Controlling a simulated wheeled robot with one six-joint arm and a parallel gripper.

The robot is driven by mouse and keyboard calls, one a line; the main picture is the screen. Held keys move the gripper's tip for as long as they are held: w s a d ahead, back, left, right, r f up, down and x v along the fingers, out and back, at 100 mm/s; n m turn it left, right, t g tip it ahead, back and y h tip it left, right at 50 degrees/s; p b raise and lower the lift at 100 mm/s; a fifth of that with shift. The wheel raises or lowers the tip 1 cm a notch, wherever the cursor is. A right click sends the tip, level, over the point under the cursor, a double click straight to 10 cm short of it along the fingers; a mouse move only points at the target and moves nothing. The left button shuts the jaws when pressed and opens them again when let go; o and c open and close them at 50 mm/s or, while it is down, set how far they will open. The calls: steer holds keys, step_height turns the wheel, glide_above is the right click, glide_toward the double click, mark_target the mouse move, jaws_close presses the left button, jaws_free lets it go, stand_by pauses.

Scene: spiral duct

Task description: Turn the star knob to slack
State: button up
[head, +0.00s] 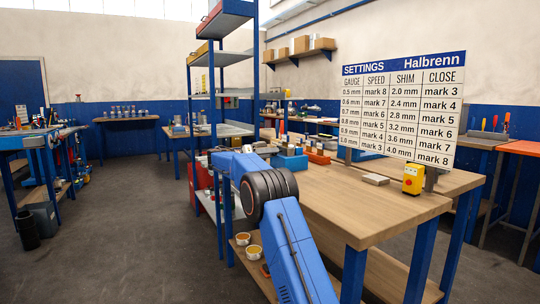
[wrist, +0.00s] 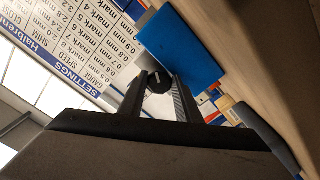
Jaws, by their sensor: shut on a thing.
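In the wrist view, a small dark knob (wrist: 158,79), which I take for the star knob, sits between the tips of my gripper (wrist: 158,90). The gripper is shut on it, one finger on each side. The knob's lobes and any slack marking are too dark and small to read. A flat blue part (wrist: 182,48) lies just beyond the knob, beside a pale grey part. In the head view my own blue arm hides the gripper and the knob.
The settings board (head: 403,110) stands on the wooden workbench (head: 350,205); it also shows in the wrist view (wrist: 75,42). A yellow box with a red button (head: 412,180) and a grey block (head: 376,179) are on the bench. Red bins (head: 318,157) stand further back.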

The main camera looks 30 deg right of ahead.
steer(key=n, duration=0.5)
steer(key=shift+r+n, duration=0.1)
steer(key=shift+n, duration=0.2)
steer(key=n, duration=0.4)
steer(key=shift+a, duration=0.1)
steer(key=n, duration=0.6)
steer(key=shift+r, duration=0.15)
steer(key=n, duration=0.4)
steer(key=shift+n, duration=0.4)
steer(key=o, duration=1.1)
steer(key=shift+c, duration=0.2)
